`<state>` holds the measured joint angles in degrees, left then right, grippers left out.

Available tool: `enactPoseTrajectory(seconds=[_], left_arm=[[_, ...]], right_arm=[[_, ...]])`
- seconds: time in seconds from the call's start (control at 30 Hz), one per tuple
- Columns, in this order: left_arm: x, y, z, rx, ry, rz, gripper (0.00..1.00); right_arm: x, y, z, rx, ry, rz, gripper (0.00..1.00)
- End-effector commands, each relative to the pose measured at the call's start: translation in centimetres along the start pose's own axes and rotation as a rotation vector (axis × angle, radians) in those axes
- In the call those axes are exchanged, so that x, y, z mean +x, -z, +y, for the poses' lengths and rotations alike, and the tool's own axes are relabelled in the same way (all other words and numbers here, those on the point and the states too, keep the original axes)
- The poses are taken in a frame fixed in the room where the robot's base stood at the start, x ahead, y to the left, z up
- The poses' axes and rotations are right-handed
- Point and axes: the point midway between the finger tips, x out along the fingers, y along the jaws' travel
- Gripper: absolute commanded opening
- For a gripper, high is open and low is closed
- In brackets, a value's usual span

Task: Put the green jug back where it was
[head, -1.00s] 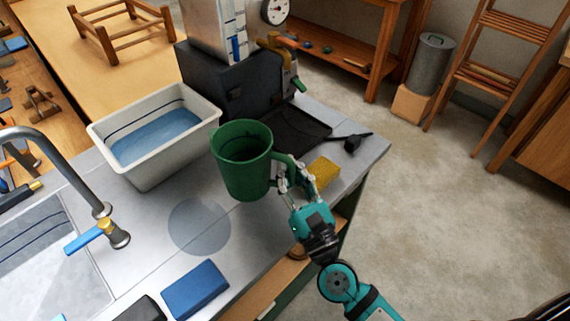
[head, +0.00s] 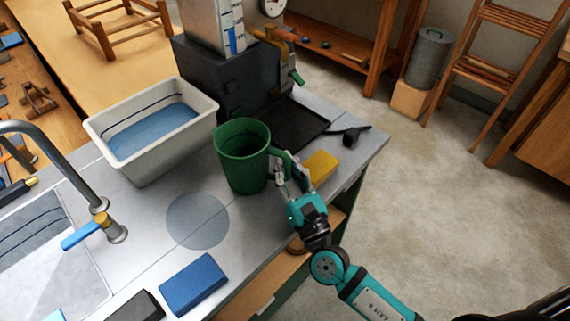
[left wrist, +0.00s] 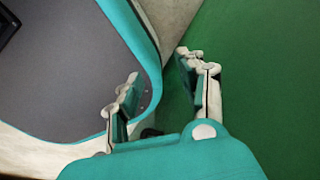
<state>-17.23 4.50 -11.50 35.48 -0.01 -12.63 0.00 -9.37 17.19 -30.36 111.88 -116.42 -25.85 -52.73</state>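The green jug (head: 242,160) is upright over the steel counter, between the white basin and the yellow sponge. Its handle points right, towards my right gripper (head: 284,176). The fingers of my right gripper are closed around the handle. Whether the jug's base touches the counter is hard to tell. A grey round mark (head: 197,221) lies bare on the counter, in front and to the left of the jug. My left gripper (left wrist: 158,66) is open and empty in the left wrist view, apart from the jug; it does not show in the head view.
A white basin (head: 196,138) of water stands left of the jug. Behind are a dark tap unit (head: 225,80) and a black tray (head: 298,128). A yellow sponge (head: 321,167) lies right, a blue block (head: 193,284) in front. A faucet (head: 101,204) stands left.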

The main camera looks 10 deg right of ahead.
Motion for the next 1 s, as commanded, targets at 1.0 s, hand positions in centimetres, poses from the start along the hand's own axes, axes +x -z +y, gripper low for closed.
enactPoseTrajectory(seconds=[1.0], left_arm=[[0.3, 0.0, -0.1, -0.001, 0.002, 0.001, 0.40]], right_arm=[[-0.4, 0.9, 0.2, 0.001, -0.008, 0.020, 0.29]])
